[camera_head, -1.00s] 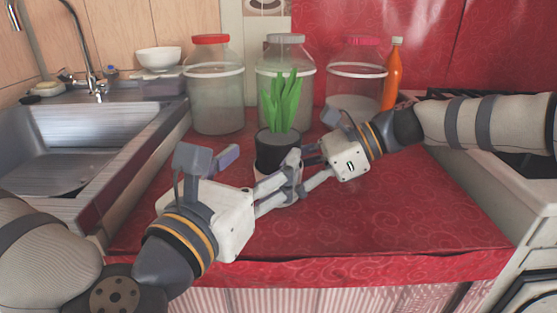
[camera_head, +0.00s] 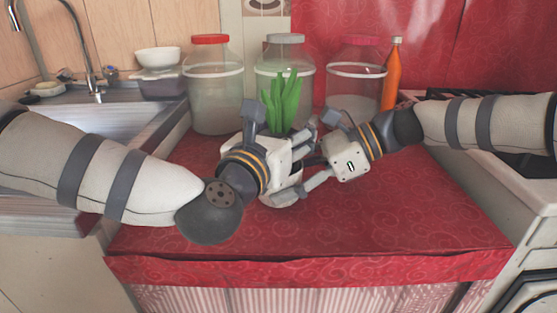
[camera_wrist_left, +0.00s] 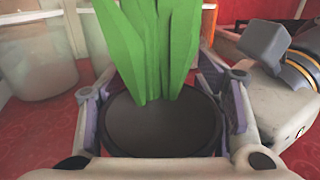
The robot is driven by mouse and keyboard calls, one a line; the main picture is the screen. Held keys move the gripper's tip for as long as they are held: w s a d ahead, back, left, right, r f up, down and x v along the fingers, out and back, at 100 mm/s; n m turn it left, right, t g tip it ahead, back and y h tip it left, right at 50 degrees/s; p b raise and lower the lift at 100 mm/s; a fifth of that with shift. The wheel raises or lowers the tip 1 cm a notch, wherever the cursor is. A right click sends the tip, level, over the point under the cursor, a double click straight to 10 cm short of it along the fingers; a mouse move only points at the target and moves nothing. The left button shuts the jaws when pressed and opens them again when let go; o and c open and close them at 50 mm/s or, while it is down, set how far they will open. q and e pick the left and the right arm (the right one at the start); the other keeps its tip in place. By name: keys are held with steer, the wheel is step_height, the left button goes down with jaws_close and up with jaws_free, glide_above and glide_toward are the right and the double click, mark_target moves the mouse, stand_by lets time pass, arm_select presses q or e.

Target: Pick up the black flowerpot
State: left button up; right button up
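The black flowerpot (camera_wrist_left: 160,128) holds a green plant with upright leaves (camera_wrist_left: 155,50). In the head view the plant (camera_head: 283,100) stands above the counter, and my left gripper hides most of the pot. My left gripper (camera_wrist_left: 165,95) is open around the pot, with one finger on each side of its dark rim in the left wrist view. Firm contact is not clear. My right gripper (camera_head: 314,170) is close beside the pot on the right; its fingers are spread apart, but their tips are partly hidden and any hold cannot be made out.
Large lidded jars (camera_head: 213,90) and an orange bottle (camera_head: 391,75) stand behind. A sink (camera_head: 120,122) is at left with a white bowl (camera_head: 158,57) beyond it. A stove is at right. The front of the red oilcloth counter (camera_head: 390,220) is clear.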

arm_select(q)
steer(key=c, duration=0.6)
arm_select(e)
steer(key=shift+f, duration=0.1)
arm_select(q)
step_height(320, 180, up, 10)
steer(key=shift+r, duration=0.1)
arm_select(e)
steer(key=o, duration=0.9)
steer(key=shift+o, duration=0.2)
